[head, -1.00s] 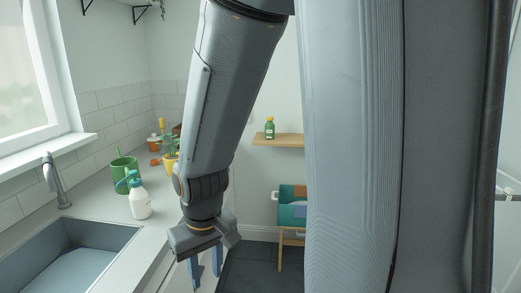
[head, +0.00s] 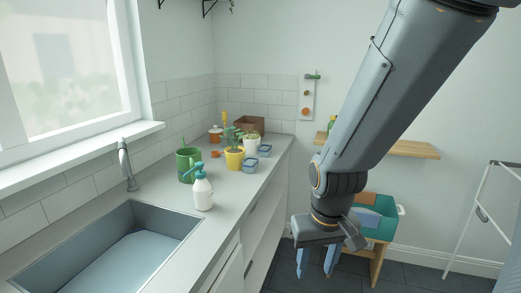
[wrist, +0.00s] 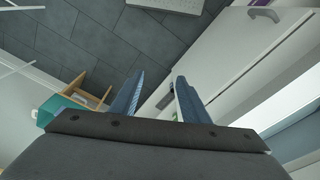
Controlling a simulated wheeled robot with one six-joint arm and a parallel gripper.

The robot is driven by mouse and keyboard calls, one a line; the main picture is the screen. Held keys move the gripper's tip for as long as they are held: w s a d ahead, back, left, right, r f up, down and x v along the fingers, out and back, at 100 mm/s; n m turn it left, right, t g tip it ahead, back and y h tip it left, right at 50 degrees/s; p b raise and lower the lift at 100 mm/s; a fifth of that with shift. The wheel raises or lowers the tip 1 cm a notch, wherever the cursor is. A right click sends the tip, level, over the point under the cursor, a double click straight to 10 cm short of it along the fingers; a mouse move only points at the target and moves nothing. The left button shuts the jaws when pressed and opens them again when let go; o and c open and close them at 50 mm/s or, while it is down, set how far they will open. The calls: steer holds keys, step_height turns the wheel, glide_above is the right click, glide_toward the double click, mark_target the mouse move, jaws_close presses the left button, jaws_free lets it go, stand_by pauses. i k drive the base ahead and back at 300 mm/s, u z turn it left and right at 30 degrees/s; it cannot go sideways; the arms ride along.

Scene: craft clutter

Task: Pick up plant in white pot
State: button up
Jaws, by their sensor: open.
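A small green plant in a white pot (head: 250,145) stands on the counter, right of and slightly behind a yellow pot with a plant (head: 234,160). The yellow pot and blue containers are close to it and its lower part is partly hidden. My gripper (head: 316,270) hangs pointing down beyond the counter's right edge, over the floor and apart from the pots. In the wrist view my gripper (wrist: 155,85) has its two blue fingers spread with nothing between them. The white-potted plant does not show in the wrist view.
The counter (head: 226,205) also holds a white spray bottle (head: 203,193), a green watering can (head: 187,165), blue containers (head: 251,162) and a brown box (head: 247,124). A sink (head: 120,240) lies left.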

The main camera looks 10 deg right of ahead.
mark_target(252, 144)
steer(key=k, duration=0.5)
steer(key=z, duration=0.6)
steer(key=i, duration=0.5)
steer(key=z, duration=0.55)
steer(key=i, duration=1.1)
steer(key=u, duration=0.5)
steer(key=i, duration=0.8)
steer(key=u, duration=1.15)
steer(key=i, duration=0.35)
steer(key=u, duration=0.35)
